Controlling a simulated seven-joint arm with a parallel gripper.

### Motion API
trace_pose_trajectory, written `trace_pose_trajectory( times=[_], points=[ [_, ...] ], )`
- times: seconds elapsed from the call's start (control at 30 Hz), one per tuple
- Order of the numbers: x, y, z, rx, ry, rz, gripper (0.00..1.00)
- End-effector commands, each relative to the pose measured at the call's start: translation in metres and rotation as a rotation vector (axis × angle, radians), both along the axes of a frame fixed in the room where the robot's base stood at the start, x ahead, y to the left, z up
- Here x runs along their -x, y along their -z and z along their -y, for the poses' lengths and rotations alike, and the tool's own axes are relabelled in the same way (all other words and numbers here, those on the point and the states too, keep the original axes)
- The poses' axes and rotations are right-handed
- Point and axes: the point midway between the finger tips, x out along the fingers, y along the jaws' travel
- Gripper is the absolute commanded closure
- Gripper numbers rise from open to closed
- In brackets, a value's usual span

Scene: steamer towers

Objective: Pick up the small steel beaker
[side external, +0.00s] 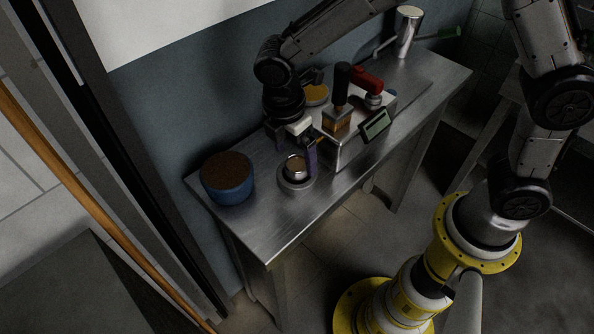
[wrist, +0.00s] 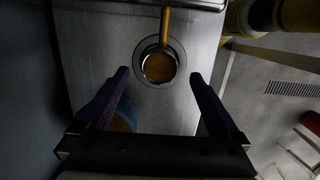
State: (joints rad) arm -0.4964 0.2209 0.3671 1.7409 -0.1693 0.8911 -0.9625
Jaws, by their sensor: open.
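The small steel beaker (side external: 295,167) stands upright on a round grey base (side external: 296,187) near the front edge of the steel table. In the wrist view the beaker (wrist: 159,66) shows from above as a round rim with something orange-brown inside. My gripper (side external: 296,156) is open, with one purple finger beside the beaker in the side view. In the wrist view the fingertips of my gripper (wrist: 158,75) lie to the left and right of the beaker, with a gap on each side. I cannot tell exactly how high the fingertips are against its rim.
A blue tub with a brown top (side external: 228,182) stands left of the beaker. A white machine with a small display (side external: 376,125) and a red-and-black part (side external: 366,80) stand close on the right. A yellow rod (wrist: 165,26) reaches toward the beaker. A taller steel cylinder (side external: 408,32) is far back.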

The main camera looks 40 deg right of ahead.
Motion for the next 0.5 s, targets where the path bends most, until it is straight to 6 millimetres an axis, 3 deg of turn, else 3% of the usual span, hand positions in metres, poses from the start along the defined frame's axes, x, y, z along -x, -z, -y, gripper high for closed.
trace_pose_trajectory(
  times=[0.2,0.5],
  points=[
    [0.000,0.030,0.005,0.002,-0.001,-0.003,0.02],
    [-0.001,0.036,0.006,0.000,0.000,0.000,0.02]
  ],
)
